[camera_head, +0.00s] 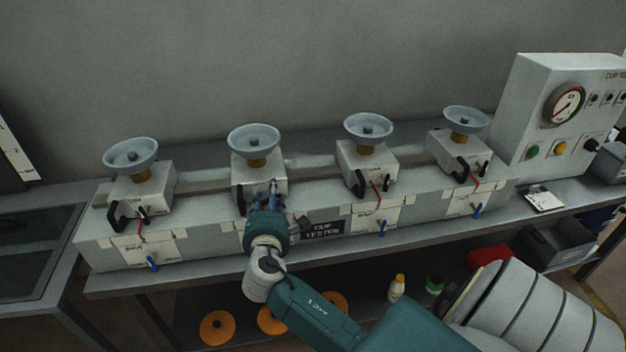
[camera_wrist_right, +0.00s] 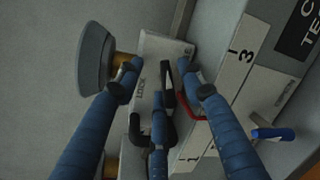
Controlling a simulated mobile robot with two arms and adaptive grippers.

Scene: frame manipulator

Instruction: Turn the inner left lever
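The inner left unit is a pale box (camera_head: 262,172) with a grey dish (camera_head: 254,140) on top, second from the left in the head view. Its black handle (camera_head: 241,199) shows at the left of my right gripper (camera_head: 265,189). The gripper's blue fingers are at the box's front and hide much of it. In the right wrist view, the fingers are spread apart, with a small black lever (camera_wrist_right: 167,84) between their tips (camera_wrist_right: 160,80). A curved black handle (camera_wrist_right: 137,130) lies beside the middle finger; whether they touch is unclear. My left gripper is out of view.
Similar units stand at the far left (camera_head: 143,190) and on the right (camera_head: 366,165), each with black levers and a blue lever below. A panel with a gauge (camera_head: 565,104) stands at the right. A red loop (camera_wrist_right: 193,112) hangs near the small lever.

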